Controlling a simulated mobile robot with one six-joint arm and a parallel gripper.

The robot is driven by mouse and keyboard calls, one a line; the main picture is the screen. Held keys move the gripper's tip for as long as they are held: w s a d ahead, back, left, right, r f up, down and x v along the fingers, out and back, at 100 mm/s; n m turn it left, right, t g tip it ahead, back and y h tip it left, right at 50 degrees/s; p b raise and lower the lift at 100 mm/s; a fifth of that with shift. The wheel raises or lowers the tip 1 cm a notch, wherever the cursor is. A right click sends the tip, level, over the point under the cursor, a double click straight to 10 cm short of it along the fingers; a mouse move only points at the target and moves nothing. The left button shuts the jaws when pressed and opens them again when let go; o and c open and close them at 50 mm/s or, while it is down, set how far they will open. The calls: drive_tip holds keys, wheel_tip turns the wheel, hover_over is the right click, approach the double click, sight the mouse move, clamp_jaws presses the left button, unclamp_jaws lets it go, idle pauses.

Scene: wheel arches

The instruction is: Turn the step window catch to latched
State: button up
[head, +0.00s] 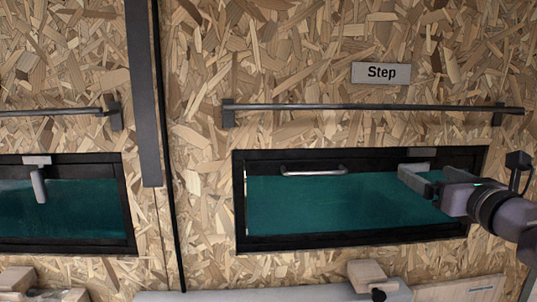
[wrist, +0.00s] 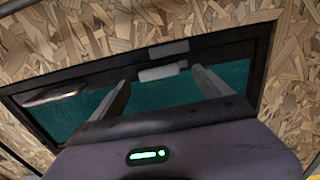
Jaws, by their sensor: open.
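The step window (head: 340,205) is a dark-framed teal pane under the "Step" sign (head: 380,72). Its catch has a pale mount (head: 421,152) on the top frame, right of the middle. In the wrist view the catch's pale lever (wrist: 160,73) lies roughly along the top frame, below the mount (wrist: 168,49). My gripper (head: 424,176) is open in front of the window's upper right. In the wrist view its two fingers (wrist: 158,80) stand either side of the lever, with gaps visible. Contact cannot be told. In the head view the fingers partly cover the lever.
A metal handle (head: 313,171) is on the window's top frame, left of the catch. A dark rail (head: 360,107) runs above the window. A second window (head: 75,215) at left has a catch lever (head: 38,185) hanging down. Wooden blocks (head: 368,273) stand below.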

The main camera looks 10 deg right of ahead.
sight(416, 168)
drive_tip(key=w, duration=0.4)
drive_tip(key=shift+w+d, duration=0.1)
drive_tip(key=shift+w, duration=0.05)
drive_tip(key=shift+a, duration=0.2)
drive_tip(key=shift+c, duration=0.4)
drive_tip(key=shift+d, duration=0.1)
drive_tip(key=c, duration=1.3)
drive_tip(key=shift+d+f+n+b, duration=0.4)
drive_tip(key=shift+f+n+b, duration=0.1)
drive_tip(key=shift+n+b, duration=2.7)
drive_tip(key=shift+d+f+n+b, duration=0.4)
drive_tip(key=shift+n+b, duration=2.4)
drive_tip(key=shift+b, duration=0.85)
drive_tip(key=shift+d+f+n+b, duration=0.35)
drive_tip(key=shift+f+n+b, duration=0.2)
drive_tip(key=shift+n+b, duration=2.65)
